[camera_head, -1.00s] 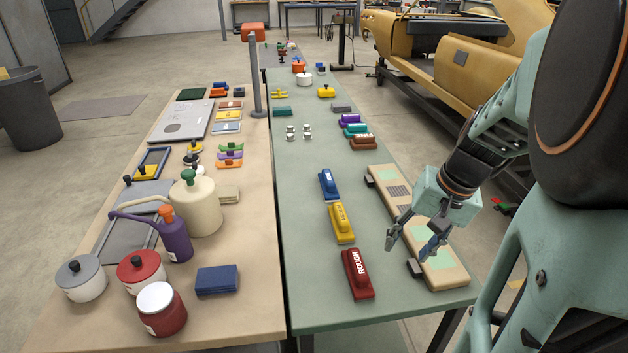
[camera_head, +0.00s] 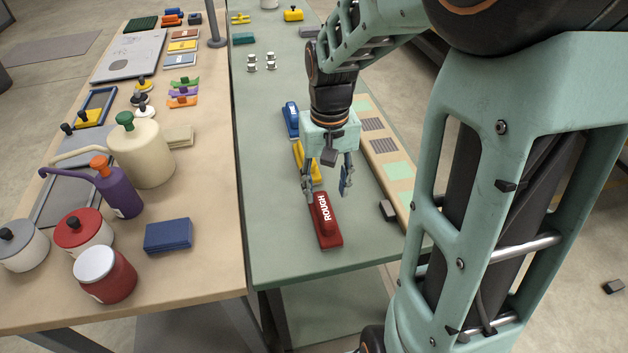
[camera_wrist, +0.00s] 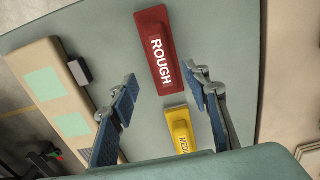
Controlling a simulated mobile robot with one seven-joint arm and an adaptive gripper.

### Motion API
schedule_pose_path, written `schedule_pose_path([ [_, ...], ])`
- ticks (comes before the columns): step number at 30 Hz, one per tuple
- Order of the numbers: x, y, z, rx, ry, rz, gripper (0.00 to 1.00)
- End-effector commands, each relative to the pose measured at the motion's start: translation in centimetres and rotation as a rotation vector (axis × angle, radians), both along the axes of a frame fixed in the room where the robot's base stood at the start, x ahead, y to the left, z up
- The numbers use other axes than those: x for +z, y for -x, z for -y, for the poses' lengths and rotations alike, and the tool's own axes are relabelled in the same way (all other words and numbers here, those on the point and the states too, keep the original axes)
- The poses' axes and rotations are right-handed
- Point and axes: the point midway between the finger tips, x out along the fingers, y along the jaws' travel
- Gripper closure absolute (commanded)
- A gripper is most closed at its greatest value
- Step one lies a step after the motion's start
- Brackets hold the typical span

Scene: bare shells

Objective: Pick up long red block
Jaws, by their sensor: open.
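The long red block (camera_head: 325,222) lies on the green table near its front edge, with "ROUGH" in white on its top. In the wrist view the red block (camera_wrist: 158,48) lies ahead of the fingertips, between their lines. My gripper (camera_head: 328,192) is open and empty, above the table just behind the red block. In the wrist view its two blue-padded fingers (camera_wrist: 160,82) stand apart on either side of the gap between the red and yellow blocks. I cannot tell its exact height above the table.
A yellow block (camera_wrist: 182,128) lies close behind the red one, and a blue block (camera_head: 290,118) lies farther back. A long tan board (camera_head: 392,160) with green and dark patches lies to the right. The tan table (camera_head: 205,270) at left holds pots, jugs and a dark blue block (camera_head: 168,235).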

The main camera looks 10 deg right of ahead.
Motion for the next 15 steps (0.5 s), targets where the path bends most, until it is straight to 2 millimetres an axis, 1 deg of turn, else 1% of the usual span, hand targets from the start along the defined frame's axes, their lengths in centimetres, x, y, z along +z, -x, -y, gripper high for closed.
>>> schedule_pose_path([
  [1,-0.6,0.0,0.0,0.000,0.000,-0.001,0.56],
  [5,-1.4,0.1,0.0,-0.001,-0.001,0.000,0.56],
  [7,-2.1,0.2,-0.1,-0.001,-0.001,-0.002,0.56],
  [12,-4.8,0.7,-0.5,0.000,-0.001,-0.003,0.56],
  [15,-5.9,0.6,-0.4,-0.001,-0.001,-0.001,0.56],
])
